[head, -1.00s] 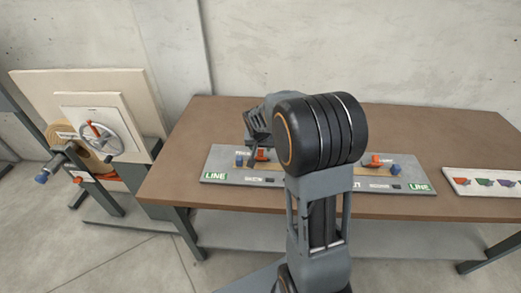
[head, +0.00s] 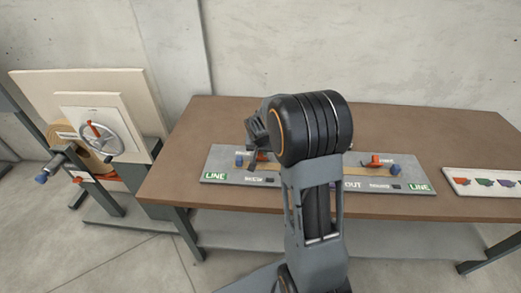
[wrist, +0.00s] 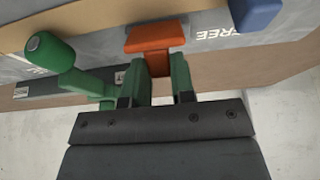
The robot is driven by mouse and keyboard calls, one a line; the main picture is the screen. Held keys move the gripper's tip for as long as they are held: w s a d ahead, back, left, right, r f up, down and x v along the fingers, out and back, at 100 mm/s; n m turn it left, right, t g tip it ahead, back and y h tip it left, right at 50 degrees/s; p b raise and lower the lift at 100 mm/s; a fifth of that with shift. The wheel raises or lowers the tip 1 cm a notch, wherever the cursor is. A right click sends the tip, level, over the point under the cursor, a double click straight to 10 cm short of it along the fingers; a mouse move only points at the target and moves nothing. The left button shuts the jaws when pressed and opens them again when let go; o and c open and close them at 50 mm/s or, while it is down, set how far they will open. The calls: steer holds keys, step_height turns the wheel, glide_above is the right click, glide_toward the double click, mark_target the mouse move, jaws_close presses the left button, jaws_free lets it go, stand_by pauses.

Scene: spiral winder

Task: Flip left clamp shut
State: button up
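The left clamp (head: 262,157) is a small orange-red piece on the left of the grey board (head: 220,168), mostly hidden by my arm in the head view. My gripper (head: 254,159) is at this clamp. In the wrist view, the clamp's orange block (wrist: 155,36) lies just beyond my gripper (wrist: 161,78). Its narrower neck shows between the two green-padded fingers, close to both. I cannot tell whether the fingers press on it. A blue knob (head: 239,161) is just left of the clamp; a blue piece (wrist: 257,14) shows top right in the wrist view, near inverted "FREE" lettering.
A second orange-red clamp (head: 375,161) and blue knob (head: 395,170) are on the board's right. A green ball-ended handle (wrist: 48,50) is beside my fingers. A handwheel machine (head: 98,137) stands left.

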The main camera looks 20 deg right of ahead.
mark_target(260, 158)
jaws_close()
steer(key=shift+f+b, duration=0.15)
steer(key=shift+b, duration=0.25)
